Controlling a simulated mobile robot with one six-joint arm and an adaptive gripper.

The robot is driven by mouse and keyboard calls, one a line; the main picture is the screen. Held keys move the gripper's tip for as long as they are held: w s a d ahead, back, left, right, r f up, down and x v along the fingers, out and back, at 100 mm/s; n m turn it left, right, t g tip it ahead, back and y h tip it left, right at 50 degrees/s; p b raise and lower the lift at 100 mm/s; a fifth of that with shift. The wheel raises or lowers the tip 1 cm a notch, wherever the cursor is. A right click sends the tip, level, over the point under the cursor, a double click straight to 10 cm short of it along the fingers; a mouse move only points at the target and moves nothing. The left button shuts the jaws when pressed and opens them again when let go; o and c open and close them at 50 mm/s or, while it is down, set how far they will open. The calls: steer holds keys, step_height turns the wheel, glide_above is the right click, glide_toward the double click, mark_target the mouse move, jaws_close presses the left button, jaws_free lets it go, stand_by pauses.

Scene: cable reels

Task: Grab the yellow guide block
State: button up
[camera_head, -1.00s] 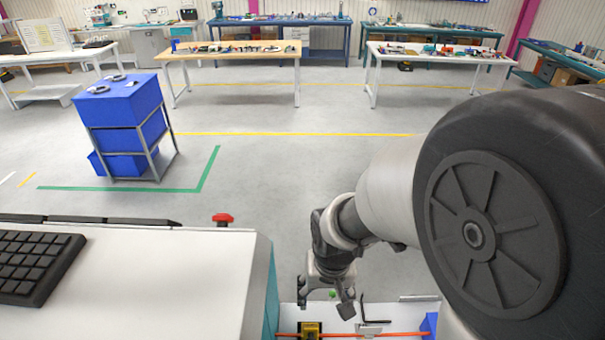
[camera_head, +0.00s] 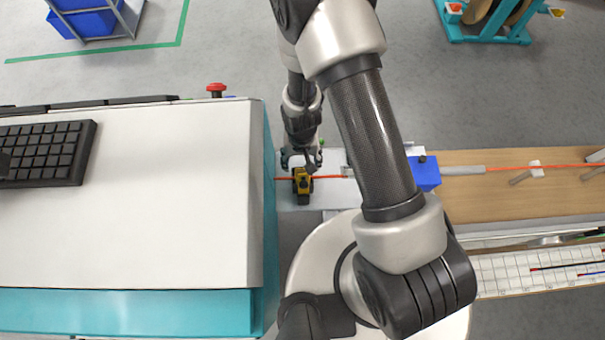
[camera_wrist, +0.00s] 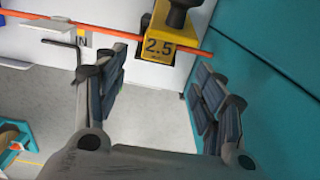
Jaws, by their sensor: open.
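The yellow guide block (camera_head: 302,184) with dark parts sits on a white plate (camera_head: 287,199) beside the teal-sided machine. In the wrist view the yellow guide block (camera_wrist: 158,43) is marked 2.5 and has a dark knob on top. An orange cable (camera_wrist: 93,28) runs up to it on both sides. My gripper (camera_head: 301,162) is at the block's far edge in the head view. In the wrist view my gripper (camera_wrist: 160,92) is open, its padded fingers apart, with the block ahead between their lines.
A white-topped machine (camera_head: 180,190) with a teal side stands close left of the block, with a red button (camera_head: 216,88) at its edge. A blue block (camera_head: 425,173) stands on the line to the right. A bent metal rod (camera_wrist: 62,43) lies near the left finger.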

mark_target(302, 170)
step_height(302, 170, down, 2)
steer(key=shift+w+f, duration=0.15)
steer(key=shift+f, duration=0.55)
step_height(302, 170, down, 5)
steer(key=b, duration=0.4)
steer(key=shift+d+r+b, duration=0.1)
steer(key=shift+r+b, duration=0.1)
steer(key=shift+b, duration=0.2)
steer(key=c, duration=1.2)
steer(key=shift+r, duration=0.2)
